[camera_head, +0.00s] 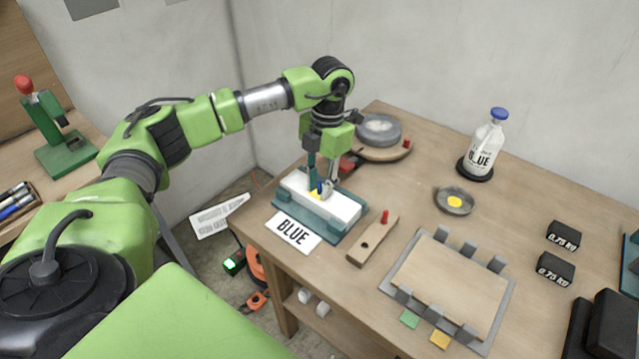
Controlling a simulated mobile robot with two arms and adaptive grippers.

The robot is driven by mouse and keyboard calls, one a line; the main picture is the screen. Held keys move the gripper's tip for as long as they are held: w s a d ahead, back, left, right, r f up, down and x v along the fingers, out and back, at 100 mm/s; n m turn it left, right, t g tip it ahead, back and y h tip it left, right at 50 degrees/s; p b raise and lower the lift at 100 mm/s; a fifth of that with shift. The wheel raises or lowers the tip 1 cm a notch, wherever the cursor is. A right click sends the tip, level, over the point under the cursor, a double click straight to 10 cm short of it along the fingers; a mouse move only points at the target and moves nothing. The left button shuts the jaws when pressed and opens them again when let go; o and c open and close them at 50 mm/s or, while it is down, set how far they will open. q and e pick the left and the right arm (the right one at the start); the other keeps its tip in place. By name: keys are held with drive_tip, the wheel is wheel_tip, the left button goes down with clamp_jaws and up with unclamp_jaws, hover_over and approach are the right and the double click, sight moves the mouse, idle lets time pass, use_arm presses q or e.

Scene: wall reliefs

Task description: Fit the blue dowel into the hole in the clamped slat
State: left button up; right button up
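My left gripper (321,186) points down at a white block (341,206) in a teal tray (340,236). A small blue piece (320,187), possibly the blue dowel, shows between its fingertips, with a yellow spot beside it. The fingers cover much of it, and I cannot tell whether they grip it. A wooden slat (381,235) lies right of the tray, with a dark hole near its front end and a red peg upright near its back end. No clamp shows clearly on it. My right gripper is not in view.
A "BLUE" card (294,233) lies before the tray. A wooden panel (450,282) sits in a grey frame with several upright blocks. A blue-capped bottle (483,150), a round dish (454,200) and black weights (556,268) stand rightward. The centre table is partly clear.

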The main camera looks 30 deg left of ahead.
use_arm(q)
drive_tip(key=shift+f, duration=0.1)
wheel_tip(320, 180, up, 12)
drive_tip(key=w, duration=0.1)
drive_tip(key=shift+w, duration=0.2)
drive_tip(key=shift+d, duration=0.1)
